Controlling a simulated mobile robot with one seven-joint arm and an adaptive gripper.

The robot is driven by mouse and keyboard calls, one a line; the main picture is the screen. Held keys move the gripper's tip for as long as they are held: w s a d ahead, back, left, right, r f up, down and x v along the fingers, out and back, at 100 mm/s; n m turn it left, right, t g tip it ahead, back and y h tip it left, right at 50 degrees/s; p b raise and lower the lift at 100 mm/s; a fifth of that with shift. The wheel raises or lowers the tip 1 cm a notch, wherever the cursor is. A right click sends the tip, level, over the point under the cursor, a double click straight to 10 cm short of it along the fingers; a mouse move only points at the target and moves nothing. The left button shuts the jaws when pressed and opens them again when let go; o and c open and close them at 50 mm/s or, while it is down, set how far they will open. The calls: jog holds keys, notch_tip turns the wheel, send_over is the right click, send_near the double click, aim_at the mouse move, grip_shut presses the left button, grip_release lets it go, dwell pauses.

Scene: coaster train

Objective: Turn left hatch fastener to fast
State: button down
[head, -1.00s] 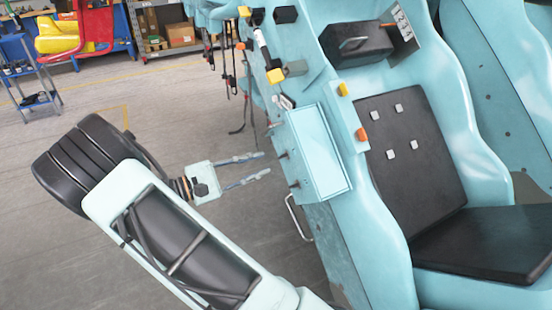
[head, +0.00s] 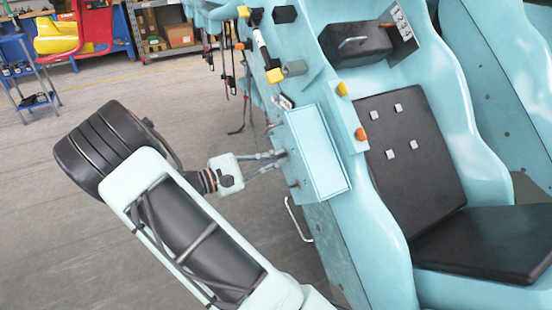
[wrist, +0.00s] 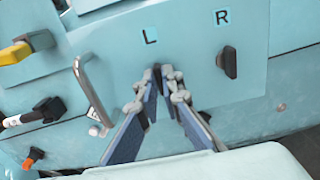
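The light-blue hatch (head: 318,150) is on the side of the coaster car. In the wrist view its panel carries an L label (wrist: 150,35) and an R label (wrist: 222,17). My gripper (wrist: 163,73) has its fingertips drawn together below the L, where the left hatch fastener (wrist: 157,71) is almost wholly hidden between them. How the left fastener is turned cannot be seen. The right fastener (wrist: 228,62), a dark knob below the R, stands nearly upright and untouched. In the head view my gripper (head: 282,159) reaches the hatch's left side, its fingers converging.
A metal handle (wrist: 92,92) stands out left of the fingers in the wrist view. Yellow (wrist: 16,52) and black fittings lie farther left. In the head view a seat (head: 410,150) is to the right, and open floor (head: 60,230) lies left of the car.

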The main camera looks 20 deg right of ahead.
jog(key=shift+m, duration=0.3)
jog(key=shift+f+m+b, duration=0.15)
jog(key=shift+m+b, duration=5.75)
jog(key=shift+m, duration=2.8)
jog(key=c, duration=2.1)
grip_release()
jog(key=a, duration=1.2)
jog(key=shift+s, duration=0.25)
